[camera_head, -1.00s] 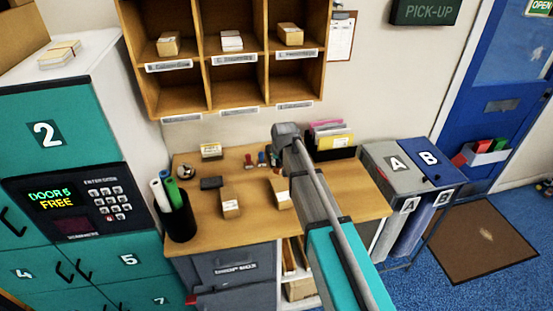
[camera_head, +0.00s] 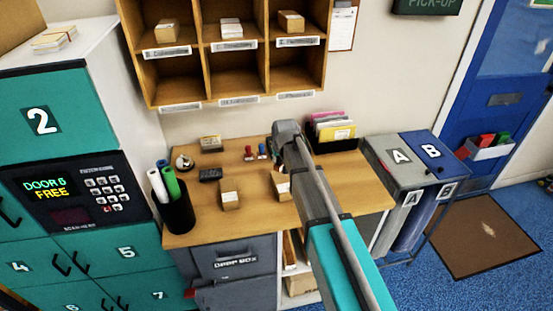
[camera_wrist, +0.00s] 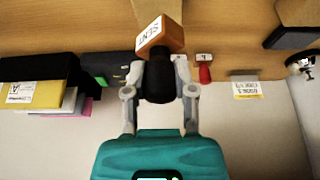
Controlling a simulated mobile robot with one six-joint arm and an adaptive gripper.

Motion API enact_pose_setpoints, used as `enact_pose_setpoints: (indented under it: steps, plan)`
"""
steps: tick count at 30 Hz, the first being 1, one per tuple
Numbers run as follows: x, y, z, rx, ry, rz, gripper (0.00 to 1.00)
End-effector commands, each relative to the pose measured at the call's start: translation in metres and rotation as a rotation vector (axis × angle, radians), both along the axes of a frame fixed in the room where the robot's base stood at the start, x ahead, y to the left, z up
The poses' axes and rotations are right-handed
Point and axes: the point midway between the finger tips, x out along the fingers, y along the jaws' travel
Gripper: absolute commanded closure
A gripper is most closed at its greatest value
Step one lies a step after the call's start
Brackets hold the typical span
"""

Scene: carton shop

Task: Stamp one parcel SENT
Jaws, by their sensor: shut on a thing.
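My gripper (camera_wrist: 160,82) is shut on a stamp (camera_wrist: 155,40) with a dark handle and an orange-brown block, whose white label reads SENT. In the wrist view the stamp points toward the top of the picture. In the head view my gripper (camera_head: 287,132) is over the back of the desk and hides the held stamp. Two small brown parcels stand on the desk: one in the middle (camera_head: 230,195), one to its right (camera_head: 281,188), partly behind my arm. A dark pad (camera_head: 210,175) lies left of them. A red stamp (camera_head: 248,152) and a blue stamp (camera_head: 262,151) stand behind.
A file holder (camera_head: 335,130) stands at the desk's back right. Rolled tubes in a black bin (camera_head: 178,212) stand at the left edge. Pigeonholes (camera_head: 240,102) hang above the desk. Bins A and B (camera_head: 412,150) stand to the right.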

Motion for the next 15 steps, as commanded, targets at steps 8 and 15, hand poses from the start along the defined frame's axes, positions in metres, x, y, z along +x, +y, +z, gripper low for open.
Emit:
enact_pose_setpoints:
  steps: [8,15]
  plan:
    - [0.0,0.0,-0.023,0.0,0.0,-0.001,0.96]
    - [0.0,-0.001,-0.029,0.0,0.0,-0.001,0.96]
